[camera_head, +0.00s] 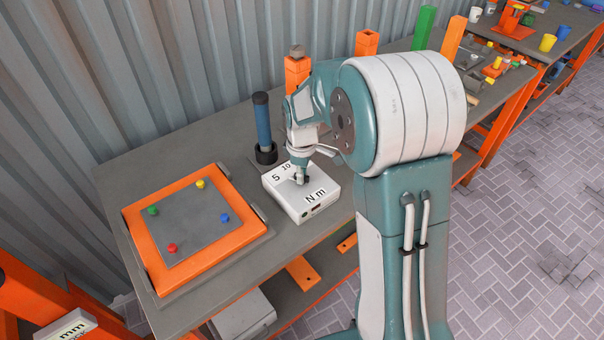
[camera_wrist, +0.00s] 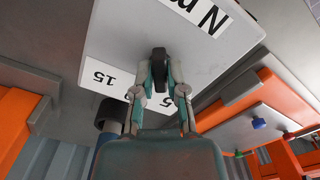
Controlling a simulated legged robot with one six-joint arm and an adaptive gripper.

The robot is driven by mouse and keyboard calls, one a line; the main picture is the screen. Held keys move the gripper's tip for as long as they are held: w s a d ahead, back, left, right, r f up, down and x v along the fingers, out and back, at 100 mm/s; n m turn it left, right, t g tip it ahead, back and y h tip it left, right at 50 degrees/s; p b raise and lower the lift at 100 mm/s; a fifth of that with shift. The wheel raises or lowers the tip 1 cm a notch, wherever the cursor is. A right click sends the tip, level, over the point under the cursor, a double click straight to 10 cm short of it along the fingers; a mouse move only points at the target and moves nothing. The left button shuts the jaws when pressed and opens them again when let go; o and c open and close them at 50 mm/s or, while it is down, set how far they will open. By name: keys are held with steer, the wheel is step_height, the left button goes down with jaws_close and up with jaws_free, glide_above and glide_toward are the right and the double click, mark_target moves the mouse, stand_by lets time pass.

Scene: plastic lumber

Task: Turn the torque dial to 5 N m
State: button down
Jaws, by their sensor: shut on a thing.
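The torque unit is a white box (camera_head: 316,204) on the bench, with "5" and "10" at its back edge and "N m" in front. In the wrist view its face (camera_wrist: 115,45) shows upside down, with "15" at left, "5" at lower right and a partly hidden number between. The black dial (camera_wrist: 159,56) stands up from the face. My gripper (camera_wrist: 161,72) has one finger on each side of the dial and is shut on it. In the head view my gripper (camera_head: 301,177) is over the box and mostly hides the dial. Which mark the dial points at I cannot tell.
An orange-framed panel (camera_head: 140,222) with coloured knobs lies left of the box. A blue cylinder in a black holder (camera_head: 263,130) stands just behind the box. Orange posts (camera_head: 366,43) stand behind my arm. Some bare bench top lies between the panel and the box.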

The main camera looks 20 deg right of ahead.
steer(key=shift+w+r+n, duration=0.1)
steer(key=shift+w+n, duration=0.1)
steer(key=shift+n, duration=0.9)
steer(key=c, duration=0.7)
jaws_free()
steer(key=shift+a, duration=0.1)
step_height(320, 180, up, 12)
steer(key=shift+f, duration=0.15)
